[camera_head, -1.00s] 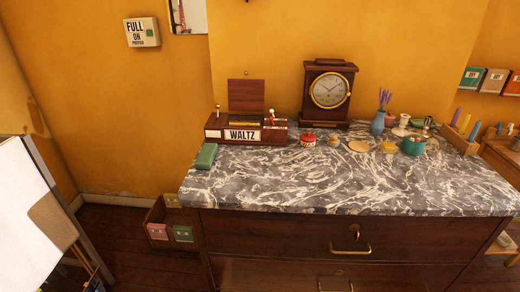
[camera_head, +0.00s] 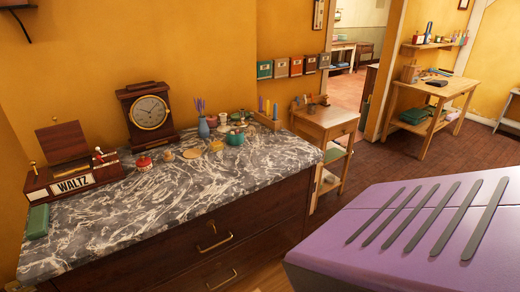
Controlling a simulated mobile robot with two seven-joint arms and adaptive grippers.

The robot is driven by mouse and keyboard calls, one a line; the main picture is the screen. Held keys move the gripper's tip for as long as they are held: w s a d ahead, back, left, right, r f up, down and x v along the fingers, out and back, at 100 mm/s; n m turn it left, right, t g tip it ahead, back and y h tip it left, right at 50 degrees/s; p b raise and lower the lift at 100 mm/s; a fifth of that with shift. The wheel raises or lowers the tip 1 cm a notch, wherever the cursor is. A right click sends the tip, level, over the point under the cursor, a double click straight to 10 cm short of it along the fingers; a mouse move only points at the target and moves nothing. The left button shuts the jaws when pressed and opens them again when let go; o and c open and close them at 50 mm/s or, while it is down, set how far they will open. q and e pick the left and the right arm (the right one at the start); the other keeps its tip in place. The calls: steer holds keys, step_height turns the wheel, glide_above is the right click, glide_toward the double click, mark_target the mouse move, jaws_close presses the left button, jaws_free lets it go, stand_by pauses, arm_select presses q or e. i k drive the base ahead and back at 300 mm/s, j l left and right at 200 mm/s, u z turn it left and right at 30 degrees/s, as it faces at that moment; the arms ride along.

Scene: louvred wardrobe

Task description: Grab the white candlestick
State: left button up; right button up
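A small white upright item (camera_head: 222,119) stands among the small objects at the back right of the marble-topped dresser (camera_head: 120,222). It may be the white candlestick, but it is too small to tell for sure. It is just right of the blue vase (camera_head: 204,128) with purple stems and behind the green pot (camera_head: 234,138). Neither of my grippers shows in the head view.
A wooden clock (camera_head: 148,112) and a WALTZ box (camera_head: 70,183) stand left on the dresser. A red-lidded jar (camera_head: 143,162) sits in front of the clock. A large purple slotted surface (camera_head: 400,230) fills the lower right. A wooden side table (camera_head: 326,116) stands beyond the dresser.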

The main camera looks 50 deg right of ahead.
mark_target(222, 129)
steer(key=i+j, duration=0.1)
steer(key=j, duration=0.2)
steer(key=i+j, duration=0.15)
steer(key=j, duration=0.15)
steer(key=i+j+z, duration=0.1)
steer(key=j, duration=0.2)
steer(key=i+j+z, duration=0.1)
steer(key=z, duration=2.25)
steer(key=i+l+z, duration=0.5)
steer(key=i, duration=0.4)
steer(key=i+z, duration=0.5)
steer(key=i, duration=0.4)
steer(key=i+u, duration=0.3)
steer(key=i, duration=0.45)
steer(key=i+l+u, duration=0.2)
steer(key=i+u, duration=0.15)
steer(key=i, duration=0.4)
steer(key=i+j+u, duration=0.1)
steer(key=i+u, duration=0.55)
steer(key=u, duration=0.25)
steer(key=i+l+u, duration=0.15)
steer(key=i+u, duration=0.3)
steer(key=k, duration=0.1)
